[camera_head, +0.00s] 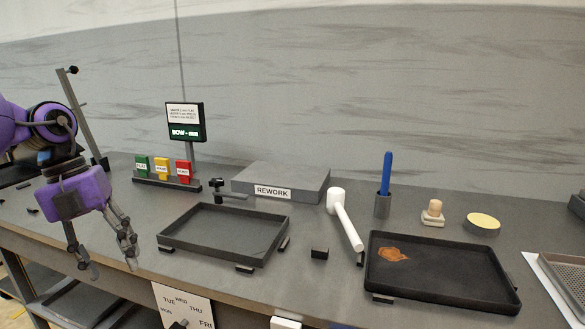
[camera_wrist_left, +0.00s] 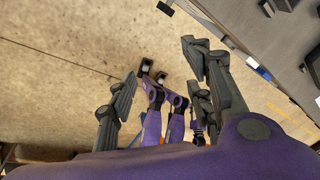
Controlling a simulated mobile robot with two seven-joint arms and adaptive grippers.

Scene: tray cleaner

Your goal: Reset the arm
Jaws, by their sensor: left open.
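My left gripper (camera_head: 108,266) hangs at the left of the head view, fingers pointing down and spread apart, in front of the table's front edge. It is open and nothing shows between its fingers. My left arm is purple and dark grey and comes in from the left. My right gripper is not seen in the head view.
On the grey table (camera_head: 330,285) are an empty tray (camera_head: 168,244), a tray with an orange-brown stain (camera_head: 440,292), a white-headed tool (camera_head: 346,222), a blue-handled tool in a holder (camera_head: 386,175), a brush (camera_head: 433,213), a yellow round pad (camera_head: 483,222) and a REWORK block (camera_head: 285,178). A dark post (camera_head: 85,120) stands behind my left arm.

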